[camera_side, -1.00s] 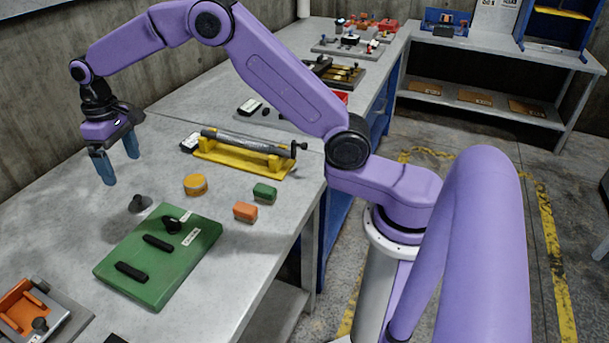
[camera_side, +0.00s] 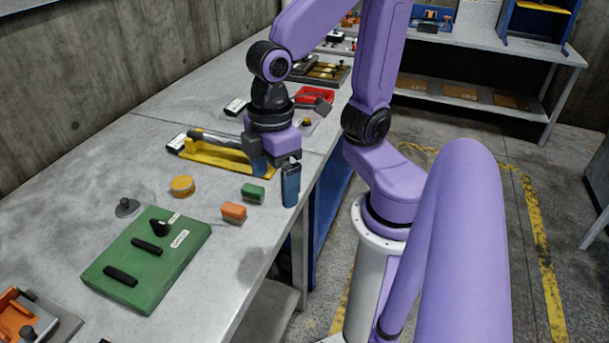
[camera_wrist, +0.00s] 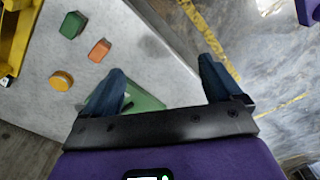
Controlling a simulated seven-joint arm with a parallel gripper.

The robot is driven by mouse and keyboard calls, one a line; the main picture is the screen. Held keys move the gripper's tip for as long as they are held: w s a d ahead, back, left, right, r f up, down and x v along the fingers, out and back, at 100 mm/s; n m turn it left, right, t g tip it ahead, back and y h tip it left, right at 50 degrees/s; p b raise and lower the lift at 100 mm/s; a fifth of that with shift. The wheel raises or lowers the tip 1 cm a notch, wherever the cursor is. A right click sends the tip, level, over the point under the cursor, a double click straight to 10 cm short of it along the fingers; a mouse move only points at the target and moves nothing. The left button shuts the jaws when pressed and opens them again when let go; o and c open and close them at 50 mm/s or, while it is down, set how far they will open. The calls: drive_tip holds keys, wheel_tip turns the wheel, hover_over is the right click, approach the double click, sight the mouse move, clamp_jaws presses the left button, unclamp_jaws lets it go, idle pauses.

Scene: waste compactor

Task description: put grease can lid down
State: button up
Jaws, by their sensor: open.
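A grey disc with a small dark knob, likely the grease can lid (camera_side: 127,207), lies on the bench at the left, touching nothing. A short round yellow-orange can (camera_side: 182,186), likely the grease can, stands behind and right of it; it also shows in the wrist view (camera_wrist: 61,81). My gripper (camera_side: 274,190) is open and empty, fingers pointing down, near the bench's right edge. It is well to the right of the lid and the can. I cannot make out the lid there.
A green block (camera_side: 253,193) and an orange block (camera_side: 233,212) lie just left of my gripper. A yellow stand (camera_side: 215,157) holding a grey tool is behind it. A green board (camera_side: 150,258) with black handles lies at the front. The bench drops off at right.

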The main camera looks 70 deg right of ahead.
drive_tip(key=shift+n, duration=0.6)
drive_tip(key=s+d, duration=0.1)
drive_tip(key=s, duration=0.1)
drive_tip(key=s+d+f, duration=0.1)
drive_tip(key=s+d, duration=0.1)
drive_tip(key=shift+s+d+f, duration=0.1)
drive_tip(key=shift+s+f, duration=0.05)
drive_tip(key=shift+s, duration=0.1)
